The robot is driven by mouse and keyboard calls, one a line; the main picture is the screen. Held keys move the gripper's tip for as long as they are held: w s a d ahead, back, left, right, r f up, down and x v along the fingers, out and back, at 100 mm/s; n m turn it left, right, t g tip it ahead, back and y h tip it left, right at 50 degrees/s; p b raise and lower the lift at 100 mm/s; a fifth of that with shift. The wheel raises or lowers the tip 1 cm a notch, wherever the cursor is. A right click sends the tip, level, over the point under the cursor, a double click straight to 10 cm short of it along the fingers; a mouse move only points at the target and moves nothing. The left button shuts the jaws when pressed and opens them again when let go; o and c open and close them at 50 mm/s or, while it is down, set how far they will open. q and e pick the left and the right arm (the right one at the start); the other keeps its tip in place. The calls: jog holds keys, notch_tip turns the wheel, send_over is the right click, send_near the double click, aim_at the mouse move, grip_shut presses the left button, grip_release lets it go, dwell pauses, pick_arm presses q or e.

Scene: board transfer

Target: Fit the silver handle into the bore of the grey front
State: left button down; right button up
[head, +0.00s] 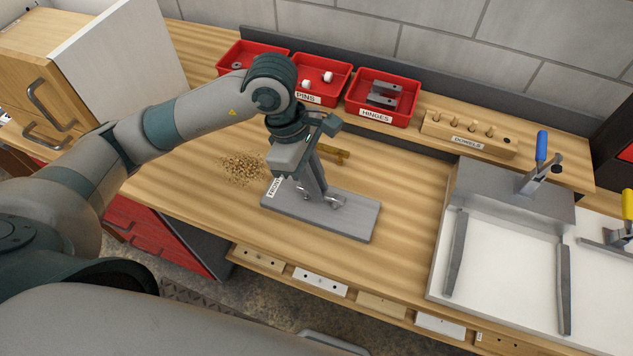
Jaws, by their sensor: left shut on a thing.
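The grey front (345,221) is a flat grey board lying on the wooden bench, with a label reading FRONT at its left end. My left gripper (322,198) points down over the front, its fingers close to the board's upper face. It is shut on the silver handle (337,201), a small shiny piece showing at the fingertips. The bore is hidden, and I cannot tell whether the handle touches the front or sits in it. My right gripper is not in view.
Red bins (383,97) stand along the back, beside a wooden dowel block (468,134). A sawdust pile (240,168) lies left of the front. A white-bedded fixture (505,255) with a blue-handled clamp (541,150) is at right. A wooden cabinet (45,75) stands at far left.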

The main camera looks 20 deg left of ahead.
pick_arm(q)
jog(key=shift+f, duration=0.3)
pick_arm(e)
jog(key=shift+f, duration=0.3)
pick_arm(q)
jog(key=c, duration=1.7)
grip_release()
jog(key=shift+r, duration=0.15)
